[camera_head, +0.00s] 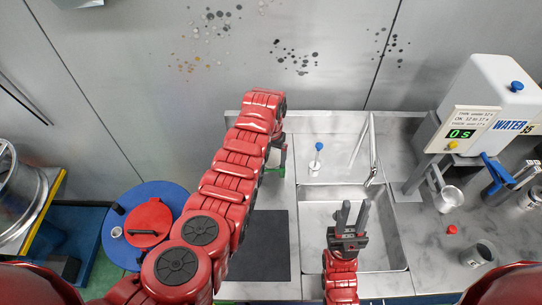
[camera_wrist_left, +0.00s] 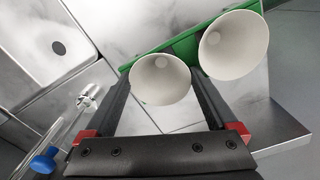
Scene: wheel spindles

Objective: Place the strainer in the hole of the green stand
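The green stand (camera_wrist_left: 185,48) runs slanting across the top of the left wrist view; a small green piece of it (camera_head: 274,169) shows beside my left gripper in the head view. A white cone-shaped strainer (camera_wrist_left: 160,80) is between the fingertips of my left gripper (camera_wrist_left: 160,78), against the stand's edge, its wide mouth toward the camera. Whether the fingers grip it or only flank it, I cannot tell. A second white cone (camera_wrist_left: 234,45) is at the stand to its right. The stand's holes are not clearly visible. My right gripper (camera_head: 354,205) is open and empty over the sink.
The metal sink (camera_head: 392,245) with its tap (camera_head: 372,150) is right of the stand. A blue-topped rod (camera_head: 318,147) stands behind the sink. A dark mat (camera_head: 268,245) lies in front. A water dispenser (camera_head: 490,105) is at the right, a blue drum (camera_head: 112,222) at the left.

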